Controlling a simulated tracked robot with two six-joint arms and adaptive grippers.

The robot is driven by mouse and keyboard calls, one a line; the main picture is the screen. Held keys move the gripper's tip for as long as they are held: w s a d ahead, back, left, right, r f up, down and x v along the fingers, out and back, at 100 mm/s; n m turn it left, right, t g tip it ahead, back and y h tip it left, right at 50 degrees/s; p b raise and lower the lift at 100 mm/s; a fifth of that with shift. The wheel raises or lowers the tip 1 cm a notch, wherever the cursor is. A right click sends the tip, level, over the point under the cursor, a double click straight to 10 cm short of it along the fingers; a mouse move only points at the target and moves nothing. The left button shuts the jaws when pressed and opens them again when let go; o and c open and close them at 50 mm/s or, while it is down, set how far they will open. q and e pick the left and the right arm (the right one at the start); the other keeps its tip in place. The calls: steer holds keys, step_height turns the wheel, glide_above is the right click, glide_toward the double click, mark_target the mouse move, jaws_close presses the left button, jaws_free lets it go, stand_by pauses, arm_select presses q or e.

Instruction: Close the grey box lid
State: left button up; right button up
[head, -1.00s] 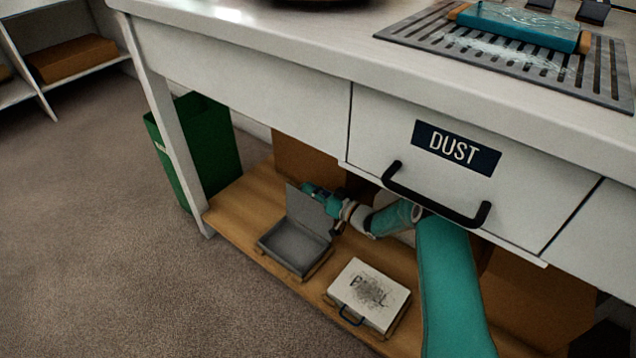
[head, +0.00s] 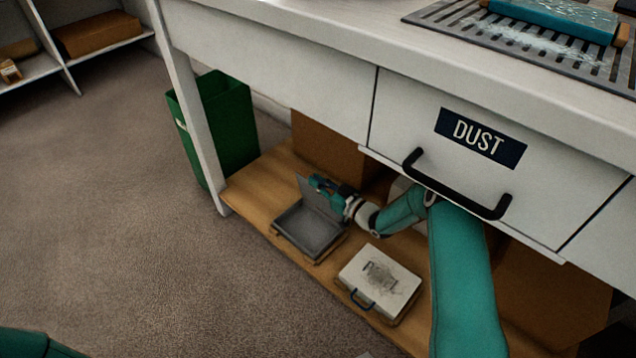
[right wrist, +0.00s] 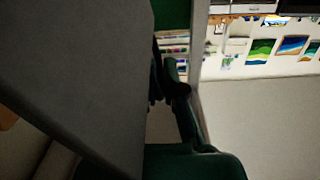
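The grey box (head: 293,240) sits on the wooden lower shelf under the bench, open and empty as far as I see. Its grey lid (head: 313,200) stands up steeply at the box's back right edge. My right gripper (head: 318,183) is at the rear side of the lid, near its upper edge; I cannot tell whether it touches. In the right wrist view a large grey surface, likely the lid (right wrist: 80,70), fills the left side. The dark fingers of my right gripper (right wrist: 168,85) are beside its edge; their gap is unclear. My left gripper is out of view.
A closed white box (head: 383,270) with a smudged label and blue handle lies right of the grey box on the shelf (head: 262,195). The DUST drawer (head: 480,170) with a black handle overhangs my right arm. A green bin (head: 225,120) stands left. Open floor lies in front.

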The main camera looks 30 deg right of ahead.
steer(key=o, duration=0.4)
steer(key=v, duration=1.2)
steer(key=shift+f, duration=0.15)
